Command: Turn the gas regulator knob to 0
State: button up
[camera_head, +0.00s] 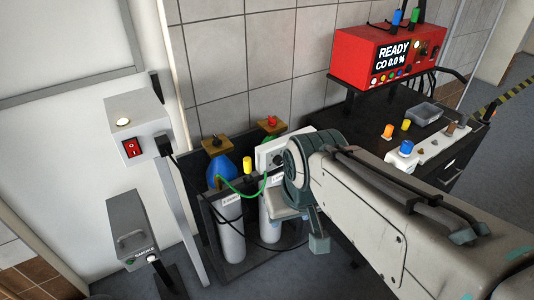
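Two grey gas cylinders (231,228) stand side by side in a dark rack below the tiled wall. A white panel (264,153) with a dark round dial or knob (277,159) is above the right cylinder, partly covered by my arm. A yellow knob (247,166) stands between the cylinders. I cannot tell which is the regulator knob, and no scale is readable. My gripper (318,240) is mostly hidden by my arm links, in front of the right cylinder; its fingers cannot be made out.
A red analyzer box (385,58) reading "READY CO 0.0 %" stands above a black cart (440,146) at right. A white box with a red switch (132,148) and a grey smoke unit (136,230) are at left. A green hose (240,190) and black cables hang around the cylinders.

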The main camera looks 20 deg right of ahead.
aim_at(278, 160)
jog(key=u, duration=0.55)
jog(key=k, duration=1.3)
jog(key=i, duration=0.5)
jog(key=z, duration=0.9)
jog(key=i, duration=1)
jog(key=u, duration=0.3)
